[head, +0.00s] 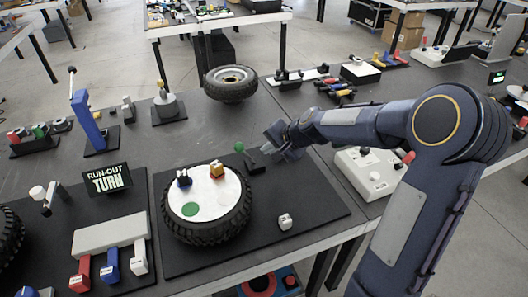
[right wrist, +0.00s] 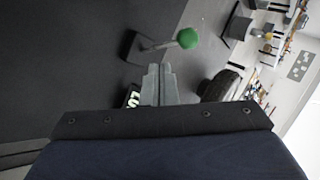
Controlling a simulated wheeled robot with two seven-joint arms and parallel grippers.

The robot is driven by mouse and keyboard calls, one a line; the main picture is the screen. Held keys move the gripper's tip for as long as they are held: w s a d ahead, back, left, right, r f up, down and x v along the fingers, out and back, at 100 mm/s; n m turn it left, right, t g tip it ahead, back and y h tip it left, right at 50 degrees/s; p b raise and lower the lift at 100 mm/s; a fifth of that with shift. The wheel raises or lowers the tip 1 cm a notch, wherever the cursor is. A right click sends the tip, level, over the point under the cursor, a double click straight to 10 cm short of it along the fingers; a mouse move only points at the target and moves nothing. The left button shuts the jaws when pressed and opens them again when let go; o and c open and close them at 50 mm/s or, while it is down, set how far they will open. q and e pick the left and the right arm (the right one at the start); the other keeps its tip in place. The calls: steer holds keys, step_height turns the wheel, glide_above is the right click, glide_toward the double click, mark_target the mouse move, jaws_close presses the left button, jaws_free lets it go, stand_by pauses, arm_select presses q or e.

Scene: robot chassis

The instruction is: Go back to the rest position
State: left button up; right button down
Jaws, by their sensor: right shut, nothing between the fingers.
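My right arm comes in from the right in the head view. Its gripper (head: 268,150) is over the black mat, right beside a small lever with a green ball (head: 239,147). In the right wrist view the right gripper's fingers (right wrist: 159,70) are closed together with nothing between them. The green ball (right wrist: 188,38) and its dark base (right wrist: 134,48) stand beyond the fingertips, apart from them in that view. My left gripper is in neither view.
A tyre (head: 207,228) with a white disc lies on the mat (head: 318,200), left of the gripper. A small white block (head: 285,222) is near the front. A white control box (head: 368,178) stands beneath my right arm. A second tyre (head: 230,84) lies behind.

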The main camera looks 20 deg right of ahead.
steer(key=s+r, duration=0.4)
steer(key=r, duration=0.1)
steer(key=shift+d+r, duration=0.3)
steer(key=shift+d, duration=0.05)
steer(key=s+a+n, duration=0.2)
steer(key=s+n, duration=0.1)
steer(key=s, duration=0.6)
steer(key=s+a+n+g, duration=0.1)
steer(key=s+a+n, duration=0.2)
steer(key=s, duration=0.5)
steer(key=s+a+f+n+g, duration=0.1)
steer(key=s+a+n, duration=0.1)
steer(key=s, duration=0.7)
steer(key=shift+s+a+n, duration=0.3)
steer(key=shift+n, duration=0.4)
